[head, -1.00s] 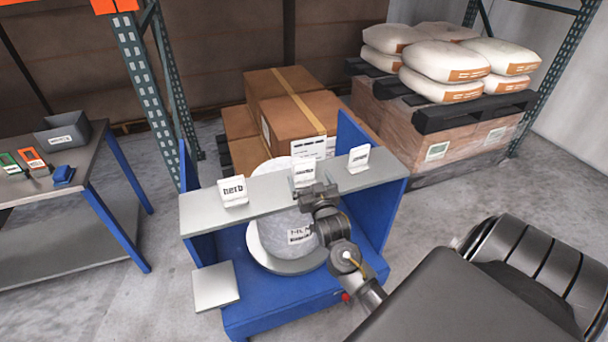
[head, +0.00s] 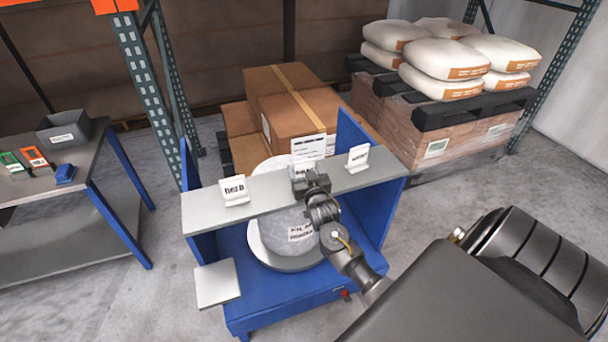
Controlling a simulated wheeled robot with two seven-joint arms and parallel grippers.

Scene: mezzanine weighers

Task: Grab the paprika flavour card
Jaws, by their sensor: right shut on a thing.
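Three small white flavour cards stand along the grey shelf (head: 265,187) of the blue weigher frame. The left card (head: 234,190) reads "herb". The right card (head: 358,158) has a label too small to read. The middle card (head: 303,169) is partly covered by my right gripper (head: 308,179), and its label cannot be read now, so I cannot confirm that it says paprika. My right gripper is shut on this middle card at the shelf's front edge. My left gripper is not in view.
A round pan with a pale labelled bag (head: 280,236) sits under the shelf. A larger white sign (head: 309,147) stands behind the middle card. A workbench (head: 88,165) with a grey bin (head: 65,129) is at left. Cartons (head: 300,112) and a sack-laden pallet (head: 470,115) stand behind.

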